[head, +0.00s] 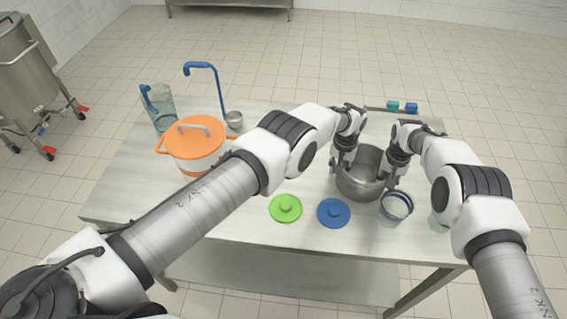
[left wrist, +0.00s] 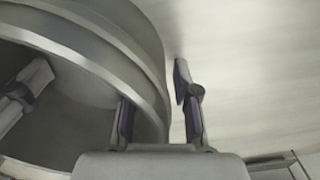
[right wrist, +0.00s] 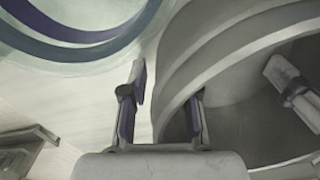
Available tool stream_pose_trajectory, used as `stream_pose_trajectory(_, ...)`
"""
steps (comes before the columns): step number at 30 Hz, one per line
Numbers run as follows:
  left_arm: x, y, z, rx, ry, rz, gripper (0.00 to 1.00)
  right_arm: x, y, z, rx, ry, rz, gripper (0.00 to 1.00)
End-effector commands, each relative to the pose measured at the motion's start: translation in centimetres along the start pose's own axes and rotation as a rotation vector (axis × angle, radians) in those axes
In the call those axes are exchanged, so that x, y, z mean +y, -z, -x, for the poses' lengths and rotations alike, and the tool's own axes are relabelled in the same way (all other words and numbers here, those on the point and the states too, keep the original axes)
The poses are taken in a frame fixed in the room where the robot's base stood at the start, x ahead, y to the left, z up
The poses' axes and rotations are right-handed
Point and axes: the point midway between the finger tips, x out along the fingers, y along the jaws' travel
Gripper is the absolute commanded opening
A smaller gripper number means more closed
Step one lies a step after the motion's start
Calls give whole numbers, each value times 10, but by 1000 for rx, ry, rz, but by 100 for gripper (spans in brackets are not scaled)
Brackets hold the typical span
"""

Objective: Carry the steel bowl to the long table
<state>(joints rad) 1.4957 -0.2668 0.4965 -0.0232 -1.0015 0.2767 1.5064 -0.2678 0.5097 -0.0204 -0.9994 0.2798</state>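The steel bowl (head: 358,188) stands on the pale table (head: 240,230), right of the middle. My left gripper (head: 341,172) is at its left rim and my right gripper (head: 388,175) at its right rim. In the left wrist view, the fingers (left wrist: 157,112) straddle the bowl's wall (left wrist: 148,60), one inside and one outside, with a gap beside the outer finger. In the right wrist view, the fingers (right wrist: 163,112) straddle the wall (right wrist: 180,70) likewise, also with a gap. Both grippers look open. The bowl's far rim is partly hidden by my grippers.
A blue-rimmed jar (head: 396,207) stands close to the bowl's right front. Blue (head: 333,212) and green (head: 285,208) lids lie in front. Another table (head: 230,5) is far behind across open floor.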

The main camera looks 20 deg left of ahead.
Motion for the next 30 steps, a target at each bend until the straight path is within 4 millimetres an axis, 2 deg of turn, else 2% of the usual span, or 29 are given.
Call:
stream_pose_trajectory(8, 0, 0, 2, 0, 0, 0, 31, 0, 0, 1, 0, 0, 0, 31)
stream_pose_trajectory(11, 0, 1, 12, 2, 0, 0, 31, 0, 0, 1, 0, 0, 0, 31)
stream_pose_trajectory(22, 0, 0, 99, 3, 1, -1, 31, 0, 0, 1, 0, 0, 0, 31)
stream_pose_trajectory(25, 0, 0, 114, 2, 0, 0, 31, 0, 0, 1, 0, 0, 0, 31)
stream_pose_trajectory(30, 0, -1, 122, 0, 0, 0, 31, 0, 1, 9, 1, 0, 0, 31)
